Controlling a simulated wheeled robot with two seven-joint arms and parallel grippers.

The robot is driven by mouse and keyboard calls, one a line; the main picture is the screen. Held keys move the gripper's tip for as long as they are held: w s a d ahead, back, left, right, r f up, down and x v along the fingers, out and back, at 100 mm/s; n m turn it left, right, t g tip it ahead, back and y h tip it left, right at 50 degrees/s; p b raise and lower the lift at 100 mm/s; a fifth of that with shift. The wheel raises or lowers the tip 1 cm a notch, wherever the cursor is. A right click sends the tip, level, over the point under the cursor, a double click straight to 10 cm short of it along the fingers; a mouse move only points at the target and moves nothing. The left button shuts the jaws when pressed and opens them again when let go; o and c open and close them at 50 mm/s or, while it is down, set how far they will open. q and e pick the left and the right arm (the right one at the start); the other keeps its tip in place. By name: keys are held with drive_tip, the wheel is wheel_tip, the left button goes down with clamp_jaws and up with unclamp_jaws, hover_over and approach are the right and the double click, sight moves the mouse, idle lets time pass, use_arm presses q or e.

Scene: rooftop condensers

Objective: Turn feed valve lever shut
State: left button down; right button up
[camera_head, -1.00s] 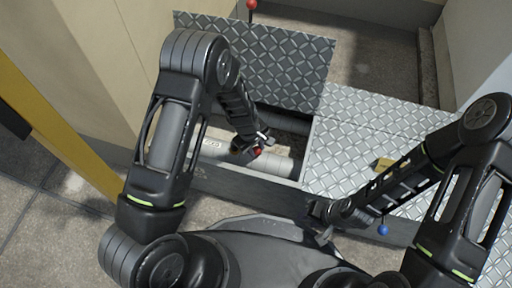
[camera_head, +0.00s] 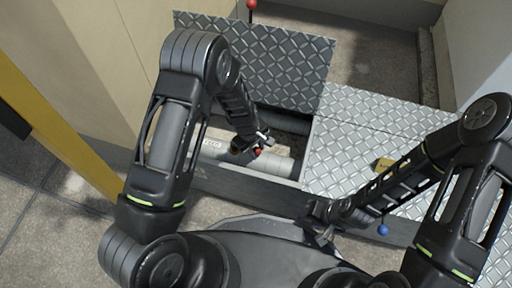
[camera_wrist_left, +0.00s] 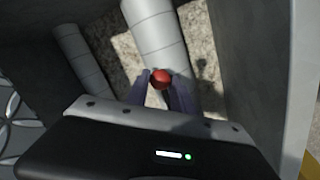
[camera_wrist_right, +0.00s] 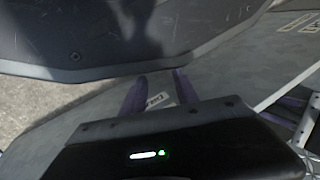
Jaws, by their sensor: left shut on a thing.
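The feed valve lever shows as a red knob (camera_head: 258,151) inside the open floor pit; it also shows in the left wrist view (camera_wrist_left: 160,78). My left gripper (camera_head: 256,147) is shut on this red knob, with a finger on each side of it. The lever's stem and the valve body are mostly hidden by my gripper. A pale pipe (camera_head: 275,164) runs through the pit below, with a pale label (camera_head: 212,143) on its left part. My right gripper (camera_head: 318,222) is open and empty near the pit's front right, close to my base.
A raised tread-plate hatch (camera_head: 265,65) stands behind the pit. Another red ball (camera_head: 251,4) is at the back. A yellow post (camera_head: 55,125) stands at left.

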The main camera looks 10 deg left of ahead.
use_arm(q)
drive_tip(key=shift+s, duration=0.15)
drive_tip(key=s+m, duration=0.1)
drive_tip(key=m, duration=0.1)
drive_tip(key=s+a+m, duration=0.1)
drive_tip(key=s+m, duration=0.1)
drive_tip(key=shift+m+g+h, duration=0.3)
drive_tip(key=shift+m+g, duration=0.1)
drive_tip(key=s+a+m+g, duration=0.1)
drive_tip(key=s+a+m, duration=0.3)
drive_tip(key=m, duration=0.6)
drive_tip(key=shift+a+g+p, duration=0.4)
drive_tip(key=shift+a, duration=0.55)
drive_tip(key=c, duration=1.1)
unclamp_jaws()
